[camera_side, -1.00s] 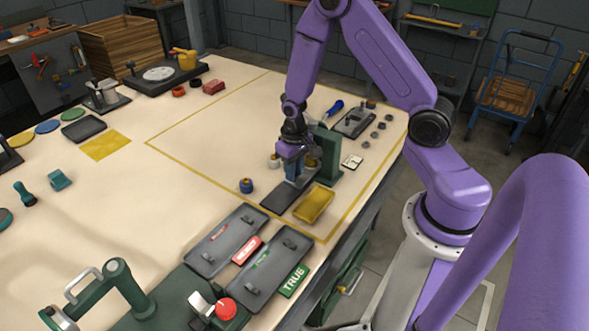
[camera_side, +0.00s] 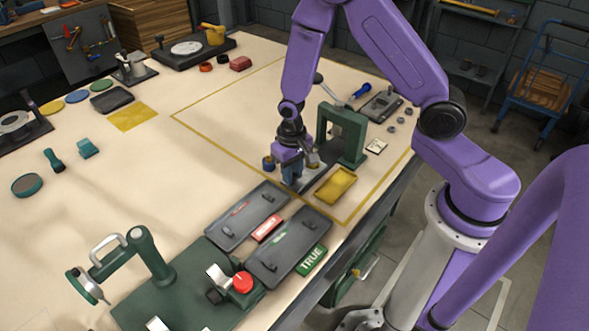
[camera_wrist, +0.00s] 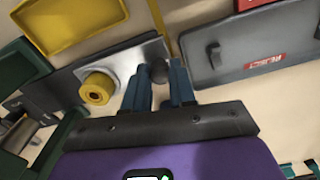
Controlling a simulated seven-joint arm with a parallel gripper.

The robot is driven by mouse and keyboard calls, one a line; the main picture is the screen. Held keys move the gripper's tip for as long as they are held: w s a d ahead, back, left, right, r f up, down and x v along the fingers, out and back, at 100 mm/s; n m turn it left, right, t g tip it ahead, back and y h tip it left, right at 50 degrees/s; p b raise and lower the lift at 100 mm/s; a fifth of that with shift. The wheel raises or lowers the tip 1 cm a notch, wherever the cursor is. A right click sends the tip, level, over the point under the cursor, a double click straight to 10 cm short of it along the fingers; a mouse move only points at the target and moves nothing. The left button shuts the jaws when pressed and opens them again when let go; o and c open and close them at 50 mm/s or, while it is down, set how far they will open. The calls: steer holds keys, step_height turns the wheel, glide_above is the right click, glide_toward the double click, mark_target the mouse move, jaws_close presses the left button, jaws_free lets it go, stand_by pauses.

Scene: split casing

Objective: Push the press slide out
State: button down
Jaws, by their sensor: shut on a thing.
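The press (camera_side: 350,133) is a green upright frame on a dark base at the right of the table. Its slide shows in the wrist view as a light metal plate (camera_wrist: 123,66) on the dark rail, clear of the frame, with a yellow ring-shaped part (camera_wrist: 98,87) on it. My gripper (camera_side: 291,178) is low at the rail's end away from the frame. In the wrist view my gripper (camera_wrist: 160,80) has its blue fingers shut on a dark round knob (camera_wrist: 158,71) at the plate's edge. In the side view my gripper hides much of the slide.
A yellow tray (camera_side: 336,188) lies beside the rail. Two dark grey trays (camera_side: 246,218) with red and green labels lie close in front of my gripper.

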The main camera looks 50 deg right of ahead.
steer(key=c, duration=0.9)
jaws_free()
steer(key=shift+a, duration=0.4)
steer(key=shift+d, duration=0.1)
step_height(320, 180, up, 17)
steer(key=shift+r, duration=0.2)
steer(key=s+r+n, duration=0.1)
steer(key=s+n, duration=0.3)
steer(key=s, duration=0.4)
steer(key=s+r+n, duration=0.1)
steer(key=s+n, duration=0.4)
steer(key=s, duration=0.2)
steer(key=s+r+n, duration=0.1)
steer(key=s+n, duration=0.4)
steer(key=s, duration=0.3)
steer(key=shift+s+a+r, duration=0.2)
steer(key=shift+s, duration=0.15)
